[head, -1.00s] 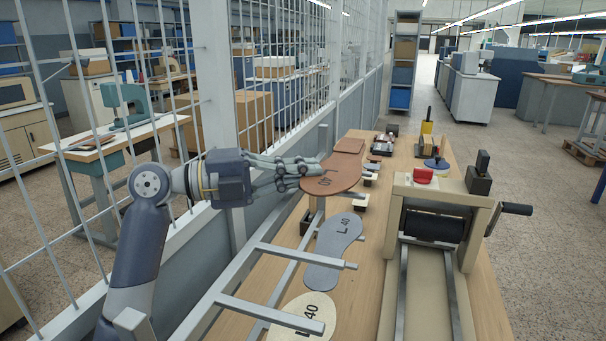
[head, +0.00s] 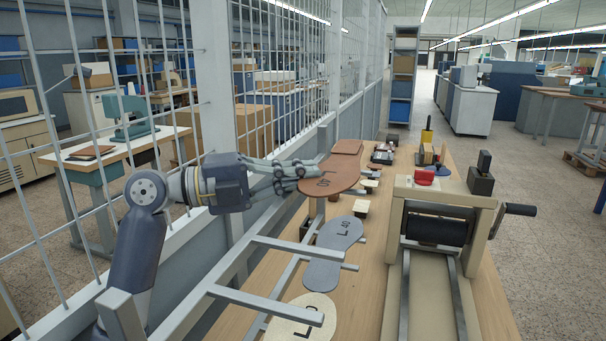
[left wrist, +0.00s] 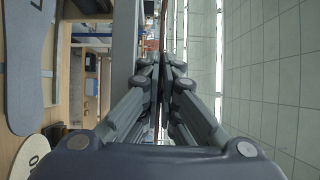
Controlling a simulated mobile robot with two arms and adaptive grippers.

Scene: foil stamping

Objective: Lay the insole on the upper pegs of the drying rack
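A brown insole (head: 330,181) with dark lettering is held flat at its near left edge by my left gripper (head: 293,172). In the left wrist view my fingers (left wrist: 161,68) are closed together, with the insole's thin brown edge (left wrist: 163,25) between them. My right gripper is not in view.
A wire mesh partition (head: 262,60) runs along the left.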

